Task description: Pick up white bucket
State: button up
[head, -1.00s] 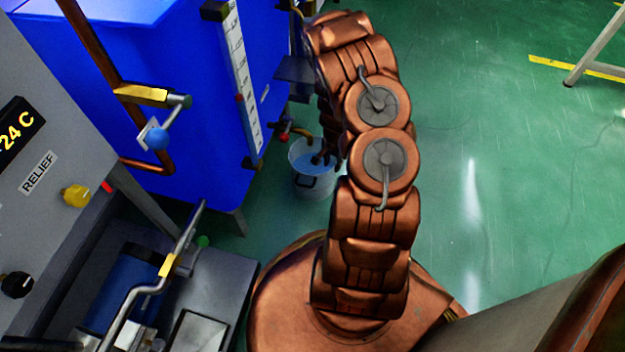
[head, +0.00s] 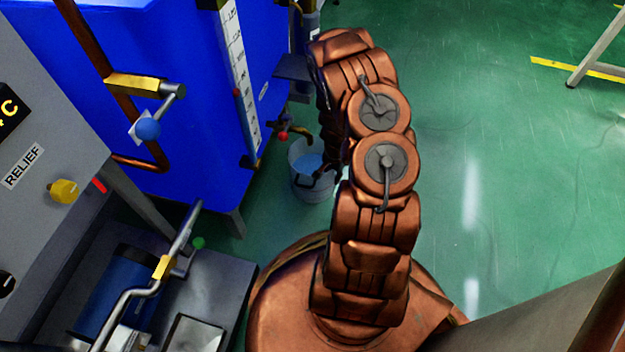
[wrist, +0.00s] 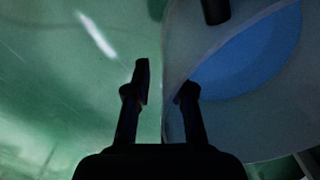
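The white bucket (head: 314,187) stands on the green floor beside the blue tank, with blue liquid inside. In the head view my gripper (head: 332,170) is at the bucket's right side, partly hidden by my arm. In the wrist view the bucket (wrist: 225,118) fills the right side, and its wall edge lies between the fingertips of my gripper (wrist: 164,85). The left finger is over the floor outside; the right finger overlaps the bucket's edge. The fingers are apart, with a visible gap. Whether the right finger touches the bucket is unclear.
The blue tank (head: 190,85) and a red-handled valve (head: 283,136) are close to the bucket's left and back. A grey machine with pipes (head: 150,285) is at lower left. The floor (head: 500,150) to the right is open.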

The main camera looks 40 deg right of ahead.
grip_shut()
dwell(0.3)
jog(key=shift+r, duration=0.25)
dwell(0.4)
